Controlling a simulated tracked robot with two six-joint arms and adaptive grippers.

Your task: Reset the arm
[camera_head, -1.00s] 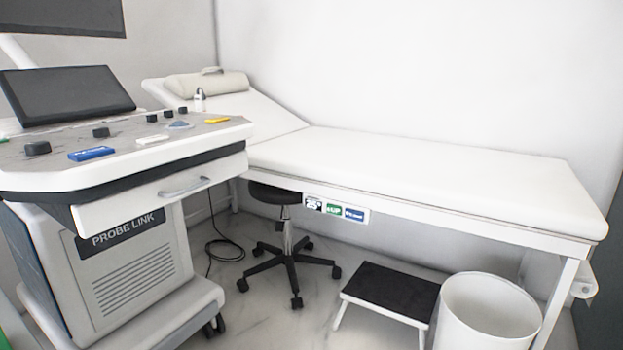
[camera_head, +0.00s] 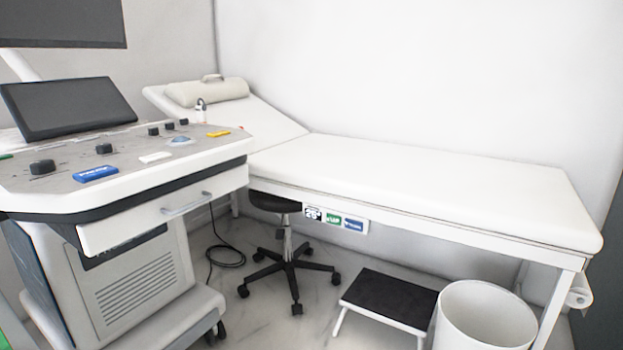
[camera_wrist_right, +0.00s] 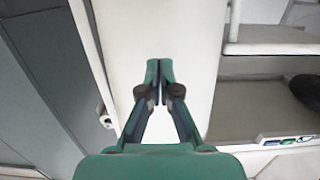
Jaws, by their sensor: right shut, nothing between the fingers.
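My right gripper (camera_wrist_right: 160,70) shows in the right wrist view. Its green fingers are together at the tips, shut, with nothing between them. A white surface lies beyond the fingertips; I cannot tell how far off it is. Neither gripper shows in the head view, and my left gripper is in no frame.
The ultrasound cart (camera_head: 140,290) stands at the left with its drawer (camera_head: 165,210) sticking out. The exam bed (camera_head: 420,185) runs along the wall. A stool (camera_head: 288,265), a black-topped step (camera_head: 390,298) and a white bin (camera_head: 485,315) stand on the floor.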

